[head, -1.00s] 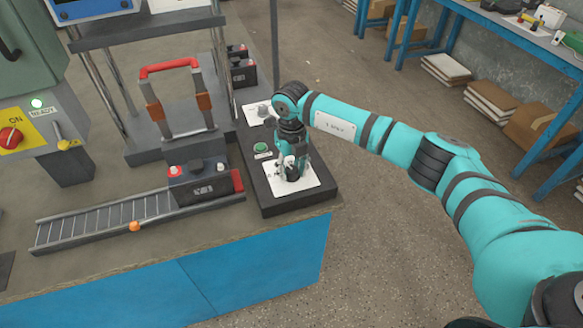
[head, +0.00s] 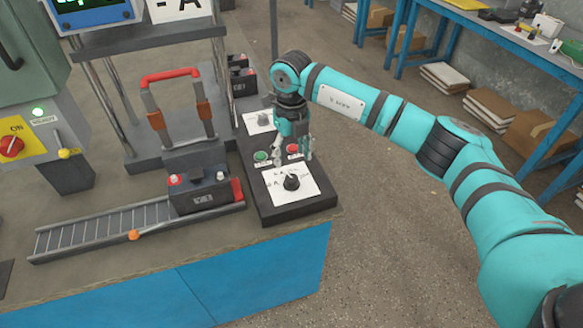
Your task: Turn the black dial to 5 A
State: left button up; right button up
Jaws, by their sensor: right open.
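The black dial (head: 291,182) sits on a white label plate (head: 305,190) at the front of a dark control box (head: 270,212). The print around the dial is too small to read, so I cannot tell its setting. My right gripper (head: 294,158) is open and empty, pointing down above the box, behind the dial and apart from it. A green button (head: 261,156) and a red button (head: 293,149) show beside its fingers. My left gripper is not in view.
A grey knob (head: 264,119) on another white plate is at the back of the box. A yellow-panelled cabinet with a red ON switch (head: 11,146) stands far left.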

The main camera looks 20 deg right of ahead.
jog(key=shift+r, duration=1.7)
